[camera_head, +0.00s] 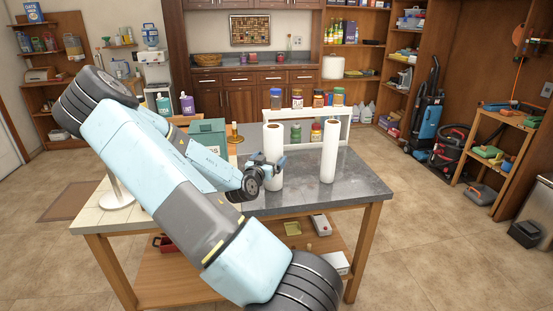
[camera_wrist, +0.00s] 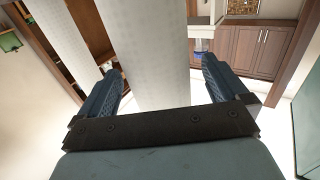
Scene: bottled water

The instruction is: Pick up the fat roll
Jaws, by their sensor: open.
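The fat roll (camera_head: 273,142) is a white paper roll standing upright on the grey part of the table. A thinner white roll (camera_head: 330,150) stands upright to its right. My gripper (camera_head: 271,166) is open at the fat roll's lower half, with its fingers close about it. In the wrist view, my gripper (camera_wrist: 163,82) has its fingers spread, with a white roll surface (camera_wrist: 163,45) rising between them. A second white surface (camera_wrist: 98,35) rises just left, partly behind the left finger. I cannot tell whether either finger touches the roll.
The table (camera_head: 305,197) has clear grey space in front of the rolls. A white rack (camera_head: 344,127) with several jars stands behind them. A green box (camera_head: 208,138) and a brass-coloured object (camera_head: 235,135) stand to the left.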

